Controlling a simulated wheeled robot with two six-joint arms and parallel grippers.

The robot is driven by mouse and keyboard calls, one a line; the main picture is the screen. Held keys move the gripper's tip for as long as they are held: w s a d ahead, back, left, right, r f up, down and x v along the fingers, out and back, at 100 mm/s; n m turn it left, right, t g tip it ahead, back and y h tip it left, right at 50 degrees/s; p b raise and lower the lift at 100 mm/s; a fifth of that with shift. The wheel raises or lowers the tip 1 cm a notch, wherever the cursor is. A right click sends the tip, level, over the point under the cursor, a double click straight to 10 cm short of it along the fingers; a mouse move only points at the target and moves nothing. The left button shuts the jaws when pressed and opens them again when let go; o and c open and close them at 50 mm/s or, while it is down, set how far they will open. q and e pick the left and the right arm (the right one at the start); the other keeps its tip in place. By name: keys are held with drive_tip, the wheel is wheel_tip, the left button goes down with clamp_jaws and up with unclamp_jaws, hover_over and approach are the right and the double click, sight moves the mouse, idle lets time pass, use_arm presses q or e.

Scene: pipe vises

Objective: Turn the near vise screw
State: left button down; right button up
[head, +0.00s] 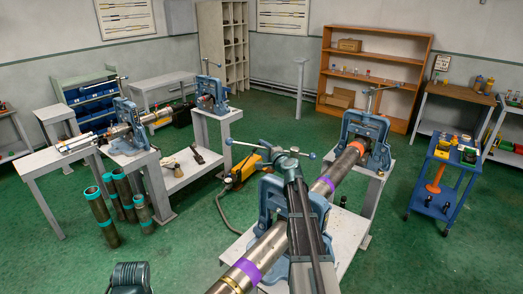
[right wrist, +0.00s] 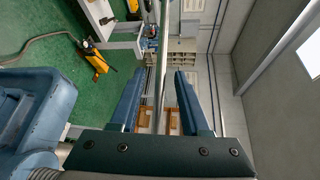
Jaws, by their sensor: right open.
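The near vise (head: 272,200) is a blue frame on a light stand, around a long pipe (head: 268,250) with purple bands. Its screw handle (head: 248,146) is a thin metal bar with blue ball ends, lying crosswise above the frame. My right gripper (head: 285,163) is at the top of the vise, by the middle of the handle; the arm hides part of the vise and screw. In the right wrist view, the blue fingers of the right gripper (right wrist: 158,75) are apart, with a metal bar (right wrist: 162,60) passing between them, clear of both. My left gripper is not in view.
A second blue vise (head: 364,135) supports the pipe's far end. A yellow tool (head: 241,170) with a hose lies on the green floor to the left. A blue cart (head: 440,180) stands right. Upright pipes (head: 100,215) stand left. Open floor lies between.

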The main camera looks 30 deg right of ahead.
drive_tip(key=shift+w+f, duration=0.1)
drive_tip(key=shift+w, duration=0.55)
drive_tip(key=shift+c, duration=0.2)
clamp_jaws()
idle(0.9)
